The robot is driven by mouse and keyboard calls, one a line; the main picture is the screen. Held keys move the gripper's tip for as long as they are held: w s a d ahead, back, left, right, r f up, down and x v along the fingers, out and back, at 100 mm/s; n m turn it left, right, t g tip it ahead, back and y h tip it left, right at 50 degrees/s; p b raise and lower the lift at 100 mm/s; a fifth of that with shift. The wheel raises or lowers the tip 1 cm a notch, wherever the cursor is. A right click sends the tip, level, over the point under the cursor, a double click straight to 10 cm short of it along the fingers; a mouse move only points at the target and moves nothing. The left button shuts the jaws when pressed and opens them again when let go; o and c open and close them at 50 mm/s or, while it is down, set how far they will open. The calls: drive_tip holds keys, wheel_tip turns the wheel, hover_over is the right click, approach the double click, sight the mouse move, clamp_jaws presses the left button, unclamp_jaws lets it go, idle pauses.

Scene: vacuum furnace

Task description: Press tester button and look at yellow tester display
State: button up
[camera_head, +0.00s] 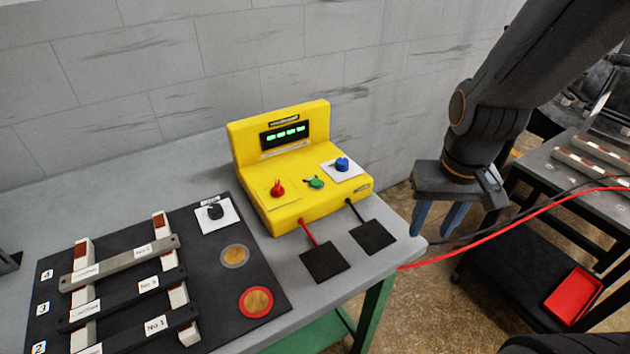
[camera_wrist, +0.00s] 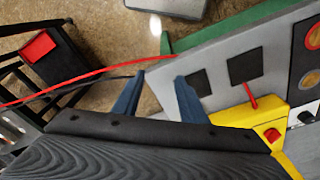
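The yellow tester (camera_head: 310,205) stands at the back right of the grey table, against the wall. Its dark display (camera_head: 285,135) shows green marks like dashes. A green button (camera_head: 315,183) sits on its top between a red knob (camera_head: 278,188) and a blue knob (camera_head: 342,164). In the wrist view part of the tester (camera_wrist: 240,115) shows at the lower right, partly hidden by my gripper; the green button is not visible there. My gripper (camera_head: 438,219) is right of the tester, beyond the table corner, pointing down. Its blue fingers (camera_wrist: 156,98) are apart with nothing between them.
Two black pads (camera_head: 325,262) (camera_head: 373,237) lie in front of the tester. A black mat (camera_head: 215,280) at left holds several labelled bars and two round discs. Red and black cables (camera_head: 530,215) run at right towards a dark cart with a red tray (camera_head: 573,296).

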clamp_jaws()
idle(1.5)
